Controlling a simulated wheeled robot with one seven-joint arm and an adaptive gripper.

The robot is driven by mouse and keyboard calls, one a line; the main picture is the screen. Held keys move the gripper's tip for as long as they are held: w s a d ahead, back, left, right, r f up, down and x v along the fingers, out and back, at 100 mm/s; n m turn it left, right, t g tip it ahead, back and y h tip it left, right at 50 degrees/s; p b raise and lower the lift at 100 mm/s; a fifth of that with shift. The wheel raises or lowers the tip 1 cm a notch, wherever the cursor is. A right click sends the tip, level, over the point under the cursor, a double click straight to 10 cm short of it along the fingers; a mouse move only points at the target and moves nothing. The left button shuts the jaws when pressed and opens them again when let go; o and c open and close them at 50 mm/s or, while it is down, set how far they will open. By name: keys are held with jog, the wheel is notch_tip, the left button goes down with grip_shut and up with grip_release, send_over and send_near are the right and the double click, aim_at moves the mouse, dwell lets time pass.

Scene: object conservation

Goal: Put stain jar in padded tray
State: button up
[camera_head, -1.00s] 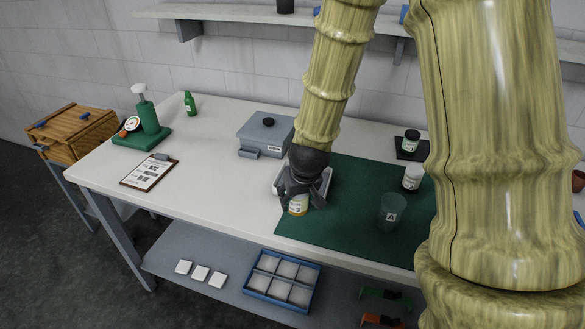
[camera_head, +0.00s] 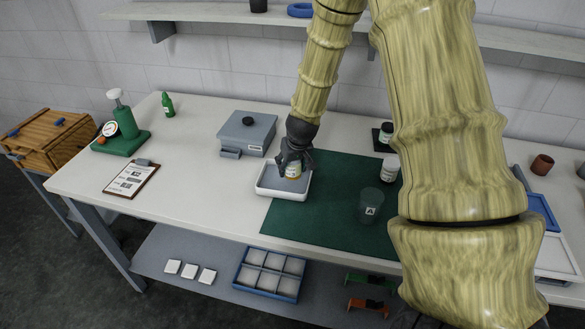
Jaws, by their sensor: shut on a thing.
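My gripper (camera_head: 293,157) is shut on a small jar (camera_head: 292,171) with a pale label and a yellowish lower part. The label is too small to read. The gripper points down and covers the jar's top. The jar shows in front of the back part of a shallow white tray (camera_head: 283,194); I cannot tell whether it touches that tray. A blue-rimmed tray (camera_head: 268,294) with several pale, padded-looking compartments lies on the lower shelf, and its compartments look empty.
A green mat (camera_head: 320,222) holds a clear cup marked A (camera_head: 370,206) and a white jar (camera_head: 389,168). A dark-lidded jar (camera_head: 386,133) stands behind. A grey box (camera_head: 248,135) is left of my arm. White tiles (camera_head: 189,271) lie left of the blue-rimmed tray.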

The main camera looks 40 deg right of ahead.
aim_at(293, 171)
jog(key=shift+w+d+p, duration=0.3)
jog(key=shift+d, duration=0.1)
notch_tip(293, 171, down, 3)
jog(key=shift+f+p, duration=0.15)
jog(key=shift+p, duration=0.55)
jog(key=shift+f, duration=0.1)
jog(key=shift+f, duration=0.1)
jog(key=o, duration=1)
jog(key=shift+c, duration=0.2)
